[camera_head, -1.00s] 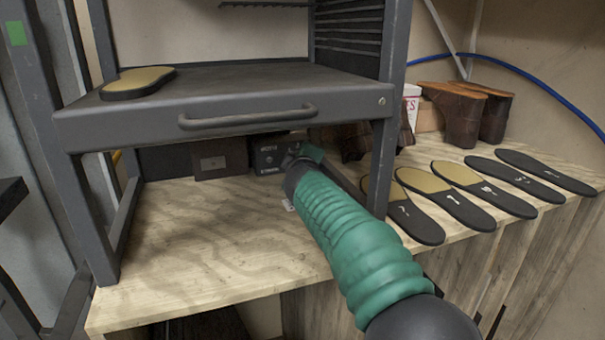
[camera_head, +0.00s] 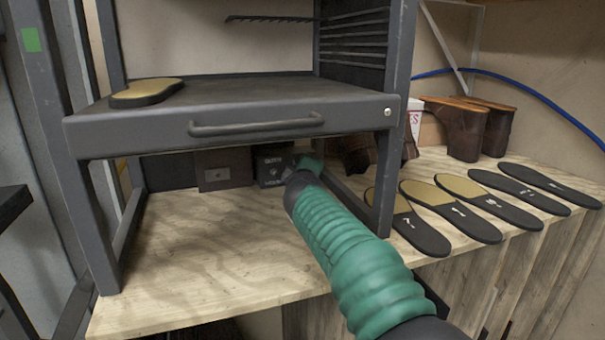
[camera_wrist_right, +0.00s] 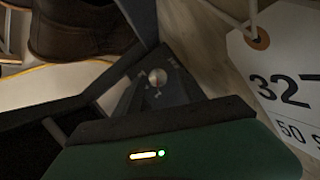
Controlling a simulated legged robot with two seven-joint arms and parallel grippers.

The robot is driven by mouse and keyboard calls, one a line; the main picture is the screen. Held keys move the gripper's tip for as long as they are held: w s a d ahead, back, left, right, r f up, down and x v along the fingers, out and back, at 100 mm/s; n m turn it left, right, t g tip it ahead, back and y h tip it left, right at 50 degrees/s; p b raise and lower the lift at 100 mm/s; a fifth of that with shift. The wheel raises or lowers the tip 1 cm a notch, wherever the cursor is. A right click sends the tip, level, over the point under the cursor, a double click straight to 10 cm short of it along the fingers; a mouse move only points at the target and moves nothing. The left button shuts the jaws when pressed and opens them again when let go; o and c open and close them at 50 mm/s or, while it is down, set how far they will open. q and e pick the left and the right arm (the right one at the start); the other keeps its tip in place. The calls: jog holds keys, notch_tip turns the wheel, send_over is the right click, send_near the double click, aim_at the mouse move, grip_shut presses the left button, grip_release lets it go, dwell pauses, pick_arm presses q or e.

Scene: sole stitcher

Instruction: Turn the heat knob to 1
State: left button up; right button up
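A small black box (camera_head: 269,170) with pale lettering sits on the wooden bench under the grey shelf in the head view. In the right wrist view, a round pale metal knob (camera_wrist_right: 157,77) sits on a dark panel (camera_wrist_right: 172,92) with small white marks around it. The marks are too small and dark to read. My right gripper (camera_head: 303,163) is at the right front side of the black box. Its fingers are too dark to tell whether they are open or touch the knob. My left gripper is not in view.
The metal shelf (camera_head: 240,112) with a front handle (camera_head: 256,126) overhangs the box. A brown box (camera_head: 223,170) stands to its left. A numbered tag (camera_wrist_right: 285,85) is near the gripper. The bench's left front is clear.

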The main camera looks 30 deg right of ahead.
jog(key=shift+s, duration=0.15)
jog(key=b+v, duration=0.1)
jog(key=v, duration=0.1)
jog(key=b+v, duration=0.1)
jog(key=v, duration=0.2)
jog(key=shift+d+f, duration=0.1)
jog(key=shift+f, duration=0.15)
jog(key=b+v, duration=0.1)
jog(key=v, duration=1)
jog(key=shift+r, duration=0.2)
jog(key=shift+s+a, duration=0.2)
jog(key=shift+a, duration=0.15)
